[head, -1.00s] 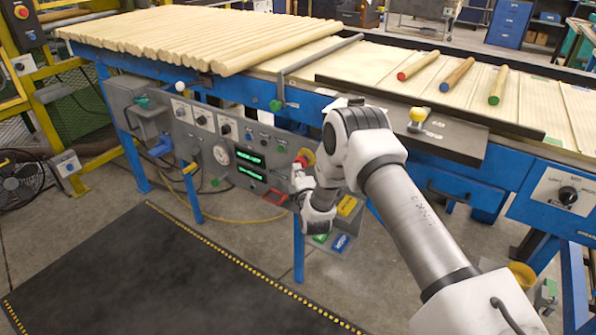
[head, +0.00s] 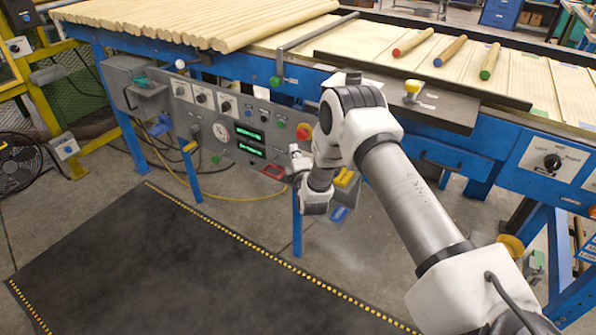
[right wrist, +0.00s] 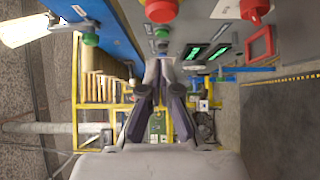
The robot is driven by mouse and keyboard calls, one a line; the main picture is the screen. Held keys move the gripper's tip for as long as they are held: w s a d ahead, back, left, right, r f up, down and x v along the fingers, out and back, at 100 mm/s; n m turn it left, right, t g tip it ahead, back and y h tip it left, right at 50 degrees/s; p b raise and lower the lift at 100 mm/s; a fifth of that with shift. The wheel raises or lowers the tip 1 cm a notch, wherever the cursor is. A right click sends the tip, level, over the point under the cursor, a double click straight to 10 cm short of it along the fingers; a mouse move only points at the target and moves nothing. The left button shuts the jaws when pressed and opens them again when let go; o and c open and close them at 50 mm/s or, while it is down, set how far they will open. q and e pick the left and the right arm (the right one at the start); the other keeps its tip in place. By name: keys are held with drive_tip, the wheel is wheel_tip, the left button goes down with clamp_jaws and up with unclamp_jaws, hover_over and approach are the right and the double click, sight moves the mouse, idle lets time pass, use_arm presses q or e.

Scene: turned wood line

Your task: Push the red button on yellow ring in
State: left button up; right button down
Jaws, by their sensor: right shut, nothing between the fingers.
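The red button (head: 303,131) is at the right end of the grey control panel (head: 190,115), partly hidden by my right arm. In the right wrist view a large red button (right wrist: 160,10) with a trace of yellow by it is cut by the top edge. My right gripper (head: 293,152) is just below and left of the button in the head view, apart from it as far as I can tell. Its fingers (right wrist: 158,64) are shut and empty in the right wrist view. My left gripper is not in view.
A second red knob (right wrist: 254,9), a red frame (right wrist: 261,45) and green displays (head: 250,142) are close by on the panel. The blue table (head: 450,155) with wooden rods stands above.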

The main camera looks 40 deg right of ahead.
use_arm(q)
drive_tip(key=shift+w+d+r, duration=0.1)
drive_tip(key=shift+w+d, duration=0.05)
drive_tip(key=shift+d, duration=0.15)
use_arm(e)
drive_tip(key=v, duration=0.7)
drive_tip(key=shift+s+f, duration=0.2)
drive_tip(key=shift+s, duration=0.1)
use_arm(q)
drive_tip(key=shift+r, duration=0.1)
use_arm(e)
drive_tip(key=shift+r, duration=0.15)
